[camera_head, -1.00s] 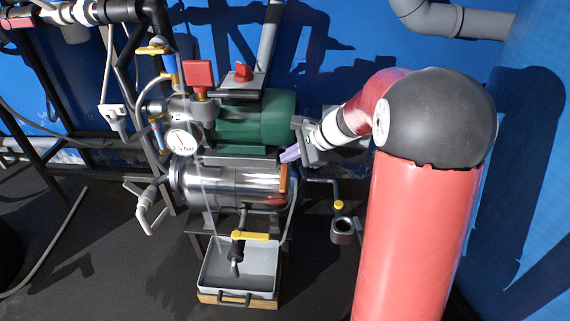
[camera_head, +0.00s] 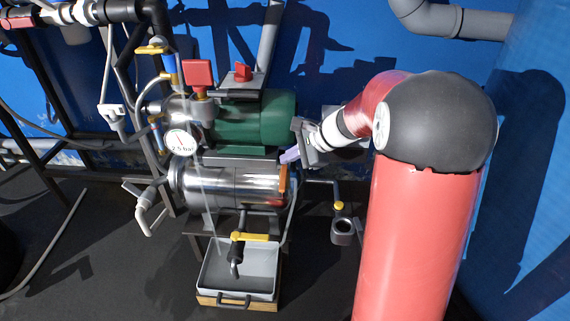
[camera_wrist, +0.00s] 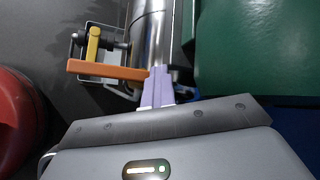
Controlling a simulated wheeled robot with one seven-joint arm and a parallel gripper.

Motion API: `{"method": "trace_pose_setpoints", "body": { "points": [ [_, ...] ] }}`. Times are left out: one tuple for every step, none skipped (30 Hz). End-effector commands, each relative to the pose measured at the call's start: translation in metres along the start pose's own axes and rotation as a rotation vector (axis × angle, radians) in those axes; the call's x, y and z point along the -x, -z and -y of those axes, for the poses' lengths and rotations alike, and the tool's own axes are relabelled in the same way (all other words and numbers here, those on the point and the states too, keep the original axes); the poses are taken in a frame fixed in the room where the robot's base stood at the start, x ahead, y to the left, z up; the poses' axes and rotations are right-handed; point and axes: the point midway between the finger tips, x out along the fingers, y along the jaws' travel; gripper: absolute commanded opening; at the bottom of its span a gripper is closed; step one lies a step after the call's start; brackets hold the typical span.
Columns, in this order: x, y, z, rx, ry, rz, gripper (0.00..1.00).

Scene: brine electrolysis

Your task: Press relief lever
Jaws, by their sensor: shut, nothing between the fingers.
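An orange lever (camera_head: 283,179), which I take for the relief lever, hangs at the right end of the shiny steel tank (camera_head: 225,187). In the wrist view the lever (camera_wrist: 105,70) is a flat orange bar. My gripper (camera_head: 289,156) is at the tank's upper right, by the lever's top end. Its light purple fingers (camera_wrist: 160,84) are together and empty. The fingertips are right beside the bar's right end in the wrist view; I cannot tell if they touch it.
A green motor (camera_head: 256,122) sits above the tank. A gauge (camera_head: 180,142) reads 2.5 bar at the left. A yellow-handled tap (camera_head: 250,236) is above a grey tray (camera_head: 215,271). A small cup-like fitting (camera_head: 343,232) stands at right.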

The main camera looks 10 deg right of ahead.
Motion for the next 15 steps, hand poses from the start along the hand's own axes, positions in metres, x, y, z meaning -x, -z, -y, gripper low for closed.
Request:
{"method": "trace_pose_setpoints", "body": {
  "points": [
    [-0.0081,0.0061,-0.0110,-0.009,-0.022,-0.002,0.00],
    [-0.0084,0.0064,-0.0112,-0.009,-0.022,-0.002,0.00],
    [-0.0088,0.0067,-0.0115,-0.009,-0.022,-0.002,0.00],
    [-0.0091,0.0070,-0.0117,-0.009,-0.022,-0.003,0.00],
    [-0.0093,0.0072,-0.0119,-0.009,-0.022,-0.003,0.00],
    [-0.0097,0.0075,-0.0122,-0.009,-0.022,-0.003,0.00],
    [-0.0100,0.0078,-0.0124,-0.009,-0.022,-0.003,0.00],
    [-0.0103,0.0080,-0.0126,-0.009,-0.022,-0.003,0.00],
    [-0.0107,0.0083,-0.0128,-0.009,-0.022,-0.003,0.00],
    [-0.0110,0.0086,-0.0131,-0.009,-0.022,-0.003,0.00],
    [-0.0112,0.0088,-0.0133,-0.009,-0.022,-0.004,0.00],
    [-0.0116,0.0091,-0.0136,-0.009,-0.022,-0.004,0.00],
    [-0.0119,0.0093,-0.0138,-0.009,-0.022,-0.004,0.00],
    [-0.0122,0.0096,-0.0140,-0.009,-0.022,-0.004,0.00],
    [-0.0126,0.0099,-0.0142,-0.009,-0.022,-0.004,0.00]
  ]
}}
